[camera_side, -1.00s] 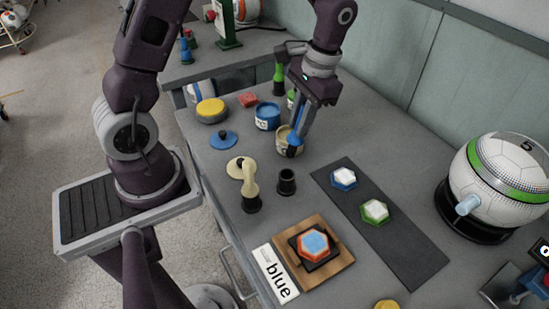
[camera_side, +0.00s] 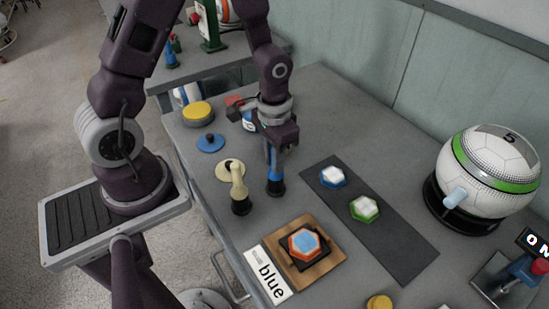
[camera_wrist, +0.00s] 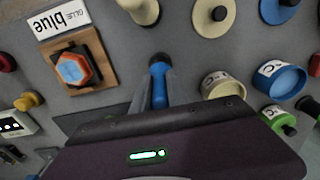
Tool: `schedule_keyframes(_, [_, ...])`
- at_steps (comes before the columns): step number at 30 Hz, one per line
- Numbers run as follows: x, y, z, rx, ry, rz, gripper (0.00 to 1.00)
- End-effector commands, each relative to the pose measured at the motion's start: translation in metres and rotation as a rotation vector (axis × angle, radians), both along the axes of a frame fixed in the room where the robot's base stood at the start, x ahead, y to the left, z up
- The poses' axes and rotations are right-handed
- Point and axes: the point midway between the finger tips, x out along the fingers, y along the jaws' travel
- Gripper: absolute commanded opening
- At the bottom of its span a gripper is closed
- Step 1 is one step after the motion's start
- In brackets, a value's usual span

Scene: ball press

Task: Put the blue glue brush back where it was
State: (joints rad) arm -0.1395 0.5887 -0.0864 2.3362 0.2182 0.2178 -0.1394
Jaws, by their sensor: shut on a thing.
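The blue glue brush (camera_side: 275,165) stands upright with its lower end in the black cup holder (camera_side: 275,188), or right at its mouth; I cannot tell how deep. In the wrist view the blue brush (camera_wrist: 158,78) points down into the dark holder (camera_wrist: 160,60). My gripper (camera_side: 276,158) comes from above, with its fingers shut on the brush from both sides. In the wrist view my gripper (camera_wrist: 158,95) shows both fingers beside the blue handle.
A cream brush (camera_side: 238,178) in a black holder stands close left. Cream (camera_wrist: 222,86), blue (camera_wrist: 280,78) and green (camera_wrist: 278,117) pots stand nearby. A wooden fixture (camera_side: 318,270) with a hexagonal stack is in front. A dark mat (camera_side: 390,232) lies right.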

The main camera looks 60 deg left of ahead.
Motion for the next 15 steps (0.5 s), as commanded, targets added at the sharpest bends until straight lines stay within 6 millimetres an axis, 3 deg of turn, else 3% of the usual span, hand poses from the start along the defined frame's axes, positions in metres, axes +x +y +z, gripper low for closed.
schedule_keyframes(2, [-0.0001, 0.0000, -0.0017, 0.000, 0.001, 0.000, 0.00])
schedule_keyframes(3, [0.0000, 0.0000, -0.0017, 0.000, 0.001, 0.000, 0.24])
schedule_keyframes(6, [0.0000, 0.0001, -0.0016, 0.000, 0.001, 0.000, 0.40])
schedule_keyframes(15, [0.0001, 0.0001, -0.0007, 0.000, 0.000, 0.000, 0.40])
